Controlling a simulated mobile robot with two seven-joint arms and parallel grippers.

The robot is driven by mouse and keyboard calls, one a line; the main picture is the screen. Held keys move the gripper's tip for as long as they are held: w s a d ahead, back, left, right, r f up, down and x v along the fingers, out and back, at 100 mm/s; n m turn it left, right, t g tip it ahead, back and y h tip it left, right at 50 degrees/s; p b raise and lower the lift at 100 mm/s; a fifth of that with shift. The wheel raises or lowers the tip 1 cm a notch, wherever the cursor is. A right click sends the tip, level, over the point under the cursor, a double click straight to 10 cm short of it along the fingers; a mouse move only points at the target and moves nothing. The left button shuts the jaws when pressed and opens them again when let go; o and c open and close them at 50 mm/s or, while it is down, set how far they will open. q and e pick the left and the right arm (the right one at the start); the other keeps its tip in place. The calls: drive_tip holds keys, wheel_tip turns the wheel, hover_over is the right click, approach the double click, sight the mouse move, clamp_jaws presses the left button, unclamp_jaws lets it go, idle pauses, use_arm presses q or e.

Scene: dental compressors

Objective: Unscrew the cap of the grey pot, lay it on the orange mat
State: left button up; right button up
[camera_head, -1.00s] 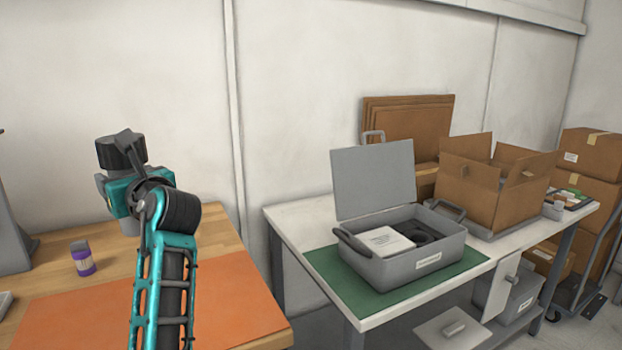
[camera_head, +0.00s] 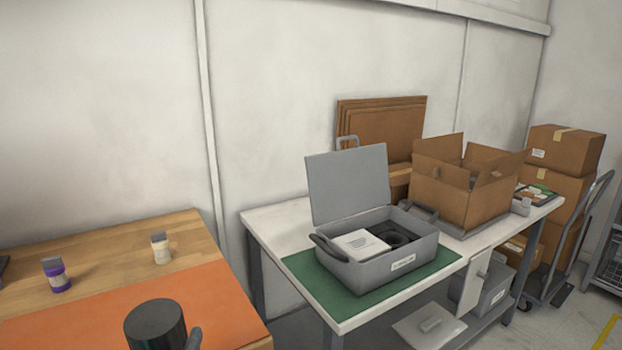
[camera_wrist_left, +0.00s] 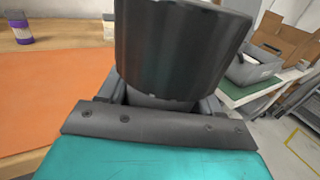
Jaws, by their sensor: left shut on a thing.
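My left gripper (camera_wrist_left: 162,108) is shut on the grey pot (camera_wrist_left: 160,101), whose paler body shows as a narrow strip between the fingers. The pot's broad, dark cap (camera_wrist_left: 178,48) sits above the fingers and fills the top middle of the left wrist view. In the head view the dark cap (camera_head: 155,322) is at the bottom edge, in front of the orange mat (camera_head: 85,318), with a bit of finger at its right. The pot's body is hidden there. The mat lies bare on the wooden table; it also shows in the left wrist view (camera_wrist_left: 55,85). My right gripper is not in view.
A purple-banded jar (camera_head: 57,275) and a cream jar (camera_head: 160,247) stand on the wooden table (camera_head: 110,243) behind the mat. Across a gap to the right, a white table (camera_head: 276,222) bears an open grey case (camera_head: 405,266) on a green mat and an open carton (camera_head: 460,190).

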use_arm(q)
drive_tip(key=shift+s+d+f+m+h, duration=0.2)
drive_tip(key=shift+s+d+m+h, duration=0.25)
drive_tip(key=shift+s+d, duration=0.35)
drive_tip(key=shift+a, duration=0.1)
drive_tip(key=shift+h, duration=0.25)
